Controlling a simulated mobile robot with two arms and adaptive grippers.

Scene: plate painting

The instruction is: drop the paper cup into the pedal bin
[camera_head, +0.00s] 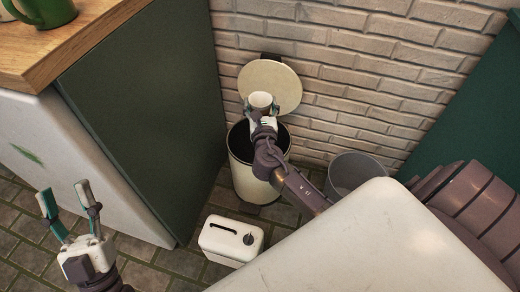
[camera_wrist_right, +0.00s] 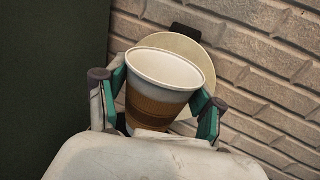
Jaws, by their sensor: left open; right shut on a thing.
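The paper cup (camera_head: 261,101) is white inside with a brown sleeve, which shows in the right wrist view (camera_wrist_right: 158,95). My right gripper (camera_head: 262,112) is shut on the cup and holds it above the pedal bin, its fingers on either side. The cream pedal bin (camera_head: 246,183) stands by the brick wall with its round lid (camera_head: 284,84) raised and its dark opening showing below the gripper. The lid is behind the cup in the right wrist view. My left gripper (camera_head: 66,205) is open and empty at the lower left.
A white box with a slot and dark knob (camera_head: 231,240) stands on the tiles in front of the bin. A grey open bucket (camera_head: 357,170) is right of the bin. A green cabinet side (camera_head: 150,110) stands to the left, with a green mug (camera_head: 45,12) on the wooden worktop (camera_head: 95,35).

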